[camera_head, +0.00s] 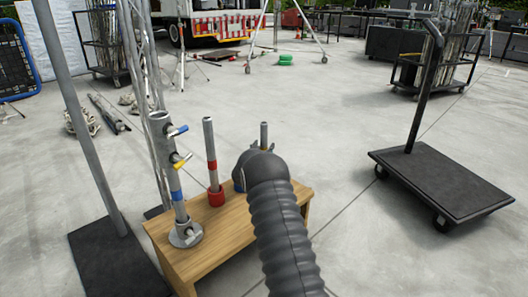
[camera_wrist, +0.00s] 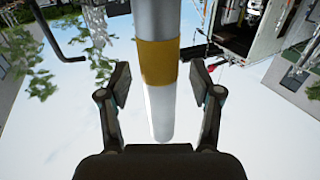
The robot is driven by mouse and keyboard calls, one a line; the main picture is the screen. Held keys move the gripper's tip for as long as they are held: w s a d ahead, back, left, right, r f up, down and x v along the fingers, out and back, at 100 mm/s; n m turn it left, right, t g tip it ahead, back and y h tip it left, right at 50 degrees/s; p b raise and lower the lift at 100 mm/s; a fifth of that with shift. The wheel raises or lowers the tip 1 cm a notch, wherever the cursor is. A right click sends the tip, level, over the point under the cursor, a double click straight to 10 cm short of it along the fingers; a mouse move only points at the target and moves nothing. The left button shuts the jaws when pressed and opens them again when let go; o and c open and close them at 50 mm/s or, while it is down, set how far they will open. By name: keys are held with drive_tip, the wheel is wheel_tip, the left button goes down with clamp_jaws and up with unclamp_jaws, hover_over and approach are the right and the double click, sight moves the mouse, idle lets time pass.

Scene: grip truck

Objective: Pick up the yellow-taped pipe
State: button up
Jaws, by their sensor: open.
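The yellow-taped pipe (camera_wrist: 160,110) is a grey pipe with a yellow band (camera_wrist: 158,62), seen large in the wrist view. My gripper (camera_wrist: 160,83) is open, with one finger on each side of the pipe near the band and a visible gap to each. In the head view the top of a grey pipe (camera_head: 264,134) rises just behind my gripper (camera_head: 257,149). My dark ribbed arm hides its lower part and most of the fingers there.
A wooden table (camera_head: 215,235) carries a red-taped pipe (camera_head: 211,150) in a red holder and a grey post (camera_head: 160,150) with blue and yellow handles, left of my arm. A black platform cart (camera_head: 440,185) stands at right. Open concrete floor lies beyond the table.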

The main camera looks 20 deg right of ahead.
drive_tip(key=shift+w+d, duration=0.25)
clamp_jaws()
drive_tip(key=shift+r, duration=0.1)
